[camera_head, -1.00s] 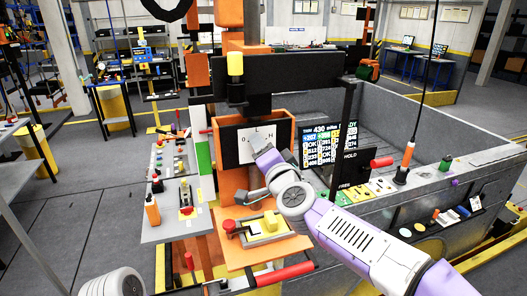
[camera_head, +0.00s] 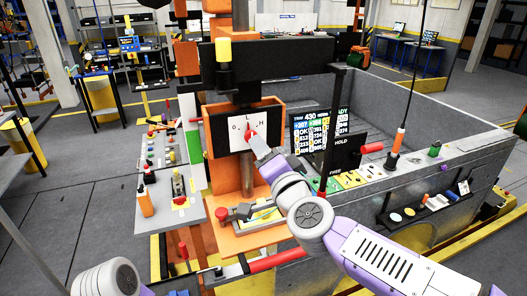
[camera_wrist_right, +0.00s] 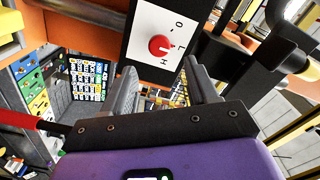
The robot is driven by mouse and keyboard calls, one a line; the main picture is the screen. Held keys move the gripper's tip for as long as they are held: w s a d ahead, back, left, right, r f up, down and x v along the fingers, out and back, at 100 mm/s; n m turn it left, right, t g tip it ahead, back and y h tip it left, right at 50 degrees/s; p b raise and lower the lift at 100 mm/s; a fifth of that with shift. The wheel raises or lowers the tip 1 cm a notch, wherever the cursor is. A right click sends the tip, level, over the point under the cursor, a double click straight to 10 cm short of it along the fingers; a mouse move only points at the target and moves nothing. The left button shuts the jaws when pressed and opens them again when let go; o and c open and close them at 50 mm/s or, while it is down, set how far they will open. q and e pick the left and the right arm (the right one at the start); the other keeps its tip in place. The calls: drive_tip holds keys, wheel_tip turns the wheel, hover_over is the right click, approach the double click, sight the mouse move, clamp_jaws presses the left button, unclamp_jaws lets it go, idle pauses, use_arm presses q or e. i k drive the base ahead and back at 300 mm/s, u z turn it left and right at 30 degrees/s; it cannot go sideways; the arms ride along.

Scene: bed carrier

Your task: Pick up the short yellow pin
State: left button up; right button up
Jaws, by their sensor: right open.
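A short yellow cylinder (camera_head: 223,49) stands upright on a dark holder at the front of the black crossbar in the head view. I cannot tell whether it is the short yellow pin. My right gripper (camera_head: 259,147) is below and to the right of it, at a white dial panel (camera_head: 236,143) with a red knob (camera_head: 249,134). In the right wrist view my right gripper (camera_wrist_right: 158,78) has its two grey fingers apart. The red knob shows beyond them, and nothing is held. My left gripper is out of view; only part of the left arm shows at the lower left.
An orange shelf (camera_head: 225,241) with small fixtures is below the panel. A grey side table (camera_head: 160,222) with several parts is at left. A black screen (camera_head: 315,133) and the large grey bin's wall (camera_head: 440,90) are at right. A red bar (camera_head: 278,261) crosses low in front.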

sight(223, 45)
drive_tip(key=k, duration=1)
